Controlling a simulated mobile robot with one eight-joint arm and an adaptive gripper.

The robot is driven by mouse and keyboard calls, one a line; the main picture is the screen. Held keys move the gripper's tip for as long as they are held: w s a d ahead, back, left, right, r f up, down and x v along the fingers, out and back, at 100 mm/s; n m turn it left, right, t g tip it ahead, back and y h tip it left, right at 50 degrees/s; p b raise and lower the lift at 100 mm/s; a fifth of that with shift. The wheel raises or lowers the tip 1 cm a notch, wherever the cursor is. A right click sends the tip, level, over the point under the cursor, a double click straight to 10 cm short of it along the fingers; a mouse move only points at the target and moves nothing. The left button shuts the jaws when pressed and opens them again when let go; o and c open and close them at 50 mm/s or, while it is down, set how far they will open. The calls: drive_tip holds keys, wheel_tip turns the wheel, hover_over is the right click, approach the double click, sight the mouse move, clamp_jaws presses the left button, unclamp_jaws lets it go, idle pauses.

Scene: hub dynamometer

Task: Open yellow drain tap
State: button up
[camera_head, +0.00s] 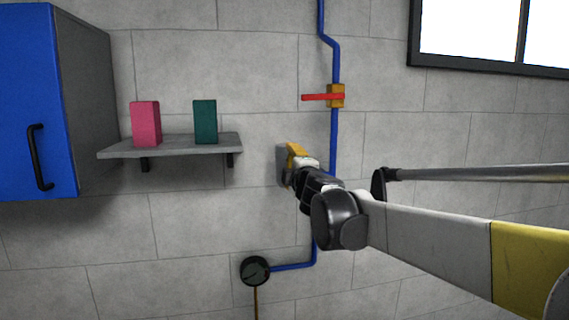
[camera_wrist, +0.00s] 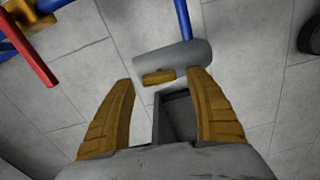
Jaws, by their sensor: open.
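The drain tap shows in the wrist view as a grey rounded body (camera_wrist: 180,56) on the end of a blue pipe, with a small dull-yellow piece (camera_wrist: 158,76) on its near side. My gripper (camera_wrist: 164,82) is open, one mustard finger on each side, with the yellow piece near the gap between the fingertips. Nothing is visibly held, and I cannot tell whether the fingers touch the tap. A dark open box-like part (camera_wrist: 174,115) shows between the fingers. In the head view my gripper (camera_head: 292,165) is close to the wall and hides most of the tap.
A red-levered valve (camera_head: 320,97) sits on the blue pipe (camera_head: 335,66) above my gripper. A round black gauge (camera_head: 255,271) is below. A shelf (camera_head: 172,149) holds a pink box (camera_head: 146,123) and a green box (camera_head: 205,121). A blue cabinet (camera_head: 38,100) hangs at left.

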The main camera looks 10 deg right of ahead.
drive_tip(key=s, duration=1)
